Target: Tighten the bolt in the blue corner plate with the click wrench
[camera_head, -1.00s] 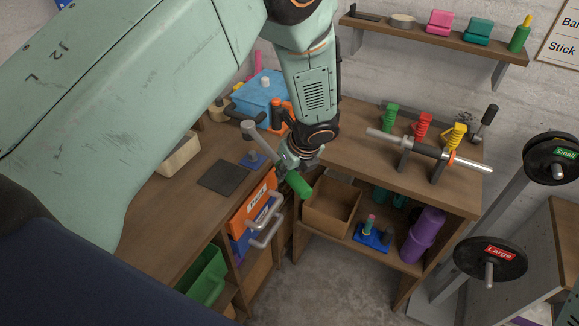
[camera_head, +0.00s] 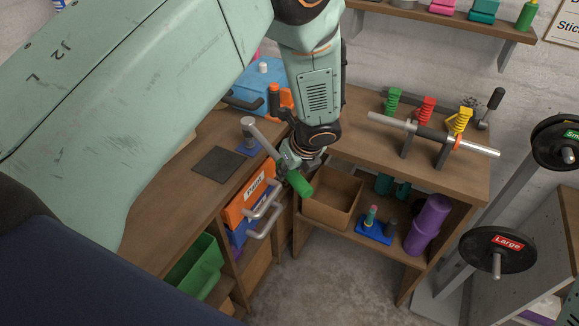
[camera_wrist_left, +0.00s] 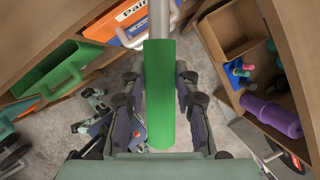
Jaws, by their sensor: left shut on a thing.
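The click wrench has a grey shaft and a green handle (camera_head: 299,184). My left gripper (camera_head: 303,161) is shut on it near the handle, out over the front edge of the left bench. In the left wrist view the handle (camera_wrist_left: 159,95) lies between the fingers. The wrench's head (camera_head: 248,124) is over the blue corner plate (camera_head: 243,150), which lies on the bench beside a dark mat. The bolt is hidden under the head, and I cannot tell whether the head is seated on it. My right gripper is not in view.
Orange and blue drawers (camera_head: 249,197) with grey handles and a green bin (camera_head: 194,268) sit under the bench. An open brown box (camera_head: 332,198) is just right of the wrench handle. A rack with a bar and coloured springs (camera_head: 426,108) stands on the right bench.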

